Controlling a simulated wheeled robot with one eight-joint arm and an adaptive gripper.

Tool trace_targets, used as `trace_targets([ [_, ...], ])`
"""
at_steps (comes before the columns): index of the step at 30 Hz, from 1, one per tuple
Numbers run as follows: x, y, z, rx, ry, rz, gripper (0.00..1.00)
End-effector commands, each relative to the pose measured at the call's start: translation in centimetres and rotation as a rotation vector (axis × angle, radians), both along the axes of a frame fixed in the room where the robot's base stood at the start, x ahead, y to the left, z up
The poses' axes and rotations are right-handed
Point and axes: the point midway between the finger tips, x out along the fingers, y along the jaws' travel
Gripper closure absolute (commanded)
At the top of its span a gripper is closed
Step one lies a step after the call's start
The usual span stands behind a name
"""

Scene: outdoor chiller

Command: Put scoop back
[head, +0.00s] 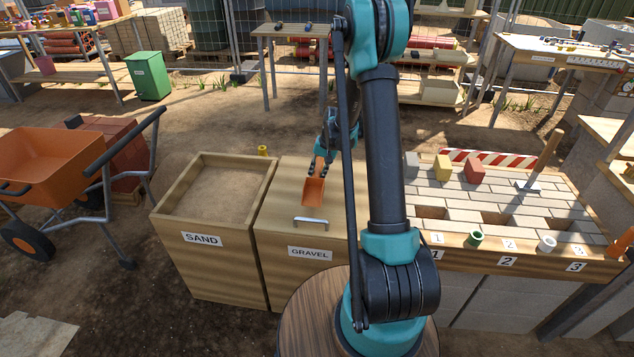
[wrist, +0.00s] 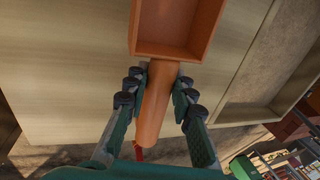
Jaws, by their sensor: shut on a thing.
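An orange scoop (head: 313,191) with an open box-shaped pan is held over the wooden gravel box (head: 270,236). My gripper (head: 319,168) is shut on the scoop's round handle, with the pan toward the near side of the box. In the wrist view, the fingers of my gripper (wrist: 162,85) lie on both sides of the handle, and the scoop's pan (wrist: 180,48) reaches past the fingertips. The pan looks empty. The gravel box is covered by a wooden lid with a metal handle (head: 311,221). I cannot tell whether the scoop touches the lid.
The open sand box (head: 187,241) stands left of the gravel box. A small yellow cylinder (head: 262,150) shows behind the boxes. A paved bench (head: 480,205) with numbered gaps and blocks is at right. An orange wheelbarrow (head: 55,160) stands at left.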

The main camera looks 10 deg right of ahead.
Motion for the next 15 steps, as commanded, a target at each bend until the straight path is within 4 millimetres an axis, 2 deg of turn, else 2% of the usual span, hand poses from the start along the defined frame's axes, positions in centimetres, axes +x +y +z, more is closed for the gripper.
trace_targets([
  [9,0.0,0.0,-3.5,0.0,0.0,0.0,1.0],
  [15,0.0,0.0,-3.7,0.0,0.0,0.0,1.0],
])
